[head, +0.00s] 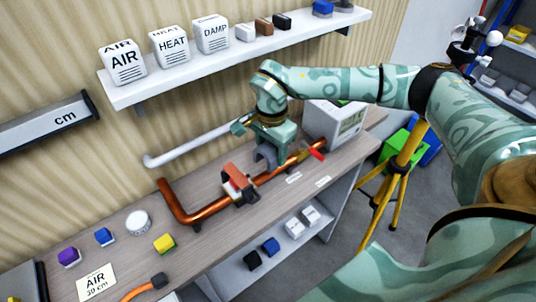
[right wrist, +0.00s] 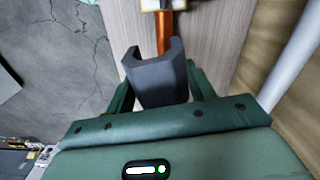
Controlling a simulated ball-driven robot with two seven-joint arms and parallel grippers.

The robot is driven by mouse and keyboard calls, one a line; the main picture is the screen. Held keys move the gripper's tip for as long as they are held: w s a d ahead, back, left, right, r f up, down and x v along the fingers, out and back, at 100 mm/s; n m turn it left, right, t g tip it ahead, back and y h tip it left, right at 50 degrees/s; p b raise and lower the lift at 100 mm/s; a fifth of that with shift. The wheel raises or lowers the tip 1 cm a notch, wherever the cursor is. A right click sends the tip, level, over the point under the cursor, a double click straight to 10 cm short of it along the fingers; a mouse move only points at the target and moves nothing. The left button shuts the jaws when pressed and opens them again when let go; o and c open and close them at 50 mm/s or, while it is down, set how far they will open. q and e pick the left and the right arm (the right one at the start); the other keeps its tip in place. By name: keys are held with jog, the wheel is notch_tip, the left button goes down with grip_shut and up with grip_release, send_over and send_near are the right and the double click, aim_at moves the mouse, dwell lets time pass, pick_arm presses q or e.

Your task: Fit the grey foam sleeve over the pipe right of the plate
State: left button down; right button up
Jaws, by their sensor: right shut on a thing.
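The grey foam sleeve (head: 266,157) is an open-sided channel. My right gripper (head: 268,138) is shut on it, and it also shows between the fingers in the right wrist view (right wrist: 157,80). The copper pipe (head: 208,209) runs along the bench and bends up at its left end. The sleeve is at the pipe's stretch right of the copper-coloured plate (head: 236,181), with its open side towards the pipe (right wrist: 165,33). I cannot tell whether it touches the pipe. My left gripper is not in view.
A red valve handle (head: 317,154) lies right of the sleeve. A white pipe (head: 195,147) runs behind, along the wall. A white display box (head: 337,122) stands at the bench's right end. The shelf (head: 150,91) with cubes hangs above.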

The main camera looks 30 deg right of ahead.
jog(key=shift+w+d+f+m, duration=0.45)
jog(key=shift+d+f+m, duration=0.1)
jog(key=shift+m, duration=0.35)
jog(key=shift+f, duration=0.1)
notch_tip(320, 180, down, 4)
jog(key=b, duration=0.4)
jog(key=shift+f+b, duration=0.6)
jog(key=shift+f, duration=1.15)
jog(key=shift+p, duration=0.6)
jog(key=shift+f, duration=0.55)
